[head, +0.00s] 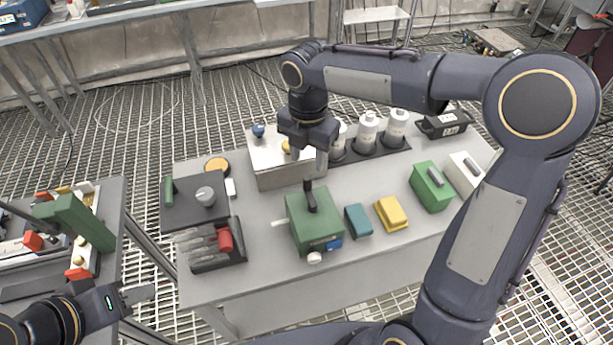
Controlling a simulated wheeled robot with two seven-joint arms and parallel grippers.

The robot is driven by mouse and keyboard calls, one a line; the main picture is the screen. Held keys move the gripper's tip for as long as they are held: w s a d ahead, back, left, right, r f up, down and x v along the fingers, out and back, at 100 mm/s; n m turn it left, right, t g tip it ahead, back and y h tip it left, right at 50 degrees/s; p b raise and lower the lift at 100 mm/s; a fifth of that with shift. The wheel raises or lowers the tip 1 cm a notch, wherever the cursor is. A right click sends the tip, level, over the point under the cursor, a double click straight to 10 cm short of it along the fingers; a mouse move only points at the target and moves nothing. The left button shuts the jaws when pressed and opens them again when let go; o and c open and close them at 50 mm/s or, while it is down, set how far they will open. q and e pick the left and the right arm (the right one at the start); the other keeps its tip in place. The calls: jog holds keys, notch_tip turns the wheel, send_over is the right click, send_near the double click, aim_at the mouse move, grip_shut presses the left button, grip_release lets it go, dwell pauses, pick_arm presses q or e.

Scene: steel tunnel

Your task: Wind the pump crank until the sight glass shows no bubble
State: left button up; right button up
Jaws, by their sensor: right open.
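A green box (316,228), which looks like the pump, stands mid-table. A black upright handle (310,194), likely the crank, rises from its top. A small blue panel (334,243) is on its front, perhaps the sight glass; any bubble is too small to tell. A white knob (314,258) sits low on the front. My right gripper (308,164) points down just above and behind the handle, open, and appears empty. My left gripper (138,294) is at the lower left, left of the table and away from the pump; its jaw gap is unclear.
A teal block (358,220), a yellow block (391,213) and a green case (431,187) stand to the right. A black tray with a red piece (225,240) lies left. White bottles (366,132) and a pale metal box (275,167) stand behind.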

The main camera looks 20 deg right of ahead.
aim_at(307, 177)
jog(key=shift+w+f, duration=0.2)
jog(key=shift+f, duration=0.2)
notch_tip(307, 177, down, 7)
jog(key=shift+f, duration=0.1)
grip_shut()
